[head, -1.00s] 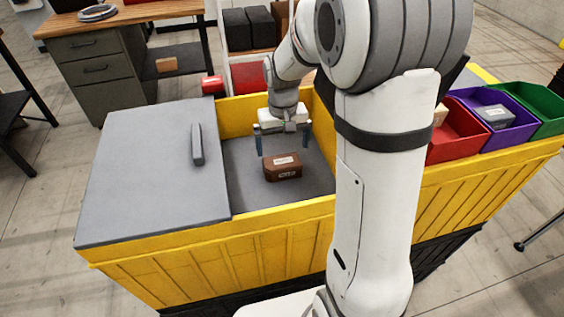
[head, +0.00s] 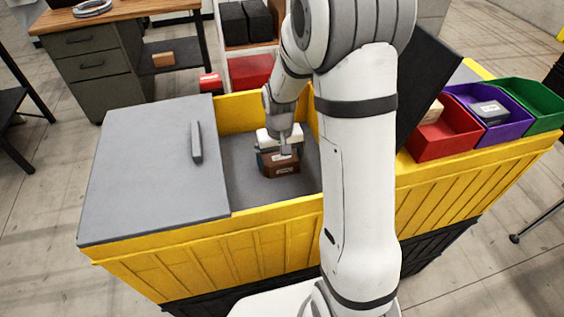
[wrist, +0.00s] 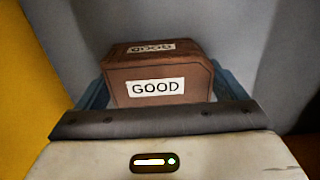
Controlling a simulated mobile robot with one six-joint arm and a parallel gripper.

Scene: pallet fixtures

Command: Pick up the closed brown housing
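The closed brown housing (head: 281,166) sits on the grey floor of the open bay in the yellow pallet box. In the wrist view the brown housing (wrist: 157,84) bears white labels reading GOOD on its front and top. My gripper (head: 279,160) is lowered over it from above. In the wrist view its blue fingers stand one on each side of the housing, very close to its ends. Whether they press on it cannot be told. The lower fingertips are mostly hidden behind the housing.
A grey lid with a handle (head: 196,142) covers the left part of the yellow box (head: 270,215). Yellow walls edge the bay closely. Red (head: 443,148), purple (head: 509,131) and green (head: 543,116) bins stand at right. A dark raised panel (head: 428,75) is behind my arm.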

